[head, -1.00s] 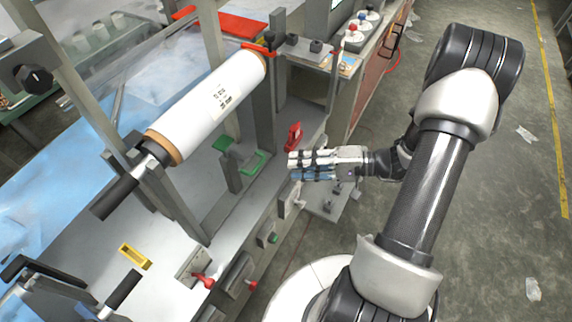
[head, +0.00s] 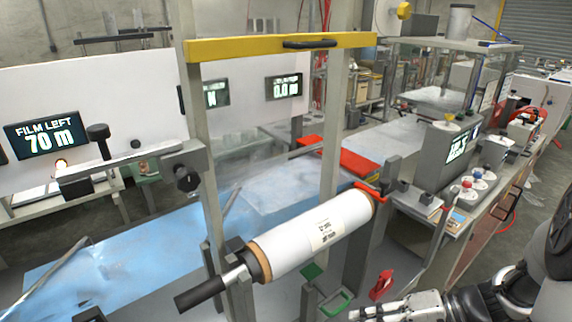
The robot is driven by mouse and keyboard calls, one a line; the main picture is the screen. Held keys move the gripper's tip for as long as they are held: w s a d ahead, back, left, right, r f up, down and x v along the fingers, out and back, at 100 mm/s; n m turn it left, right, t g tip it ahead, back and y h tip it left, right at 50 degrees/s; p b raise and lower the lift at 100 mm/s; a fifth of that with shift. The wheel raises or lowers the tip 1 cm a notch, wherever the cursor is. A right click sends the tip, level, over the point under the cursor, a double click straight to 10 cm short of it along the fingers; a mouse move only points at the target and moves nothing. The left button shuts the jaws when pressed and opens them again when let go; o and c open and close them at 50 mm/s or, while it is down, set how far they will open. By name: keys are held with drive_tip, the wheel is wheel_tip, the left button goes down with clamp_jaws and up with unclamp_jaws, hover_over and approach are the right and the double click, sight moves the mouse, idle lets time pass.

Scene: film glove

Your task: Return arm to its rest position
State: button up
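My gripper (head: 398,309) is at the bottom edge of the head view, right of centre, partly cut off by the frame. Its pale fingers point left, and I cannot tell whether they are open or shut. No held object is visible in it. My dark arm rises behind it at the right edge. The gripper is in front of the machine, near a red handle (head: 381,286) and right of a green frame-shaped handle (head: 336,303).
A white film roll (head: 318,236) on a shaft spans the machine's posts. A yellow bar (head: 280,46) crosses above. A control box (head: 447,150) and a side bench with knobs (head: 478,182) stand at right. A display (head: 45,139) reads "FILM LEFT 70 m". Floor shows at far right.

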drive_tip(key=s+a+r+n+t+h, duration=0.2)
drive_tip(key=s+r+n+h, duration=0.1)
drive_tip(key=s+r+h, duration=0.8)
drive_tip(key=shift+s+a+r+n+t+h, duration=0.3)
drive_tip(key=shift+a+r+n+h, duration=0.15)
drive_tip(key=shift+r, duration=0.3)
drive_tip(key=shift+d, duration=0.1)
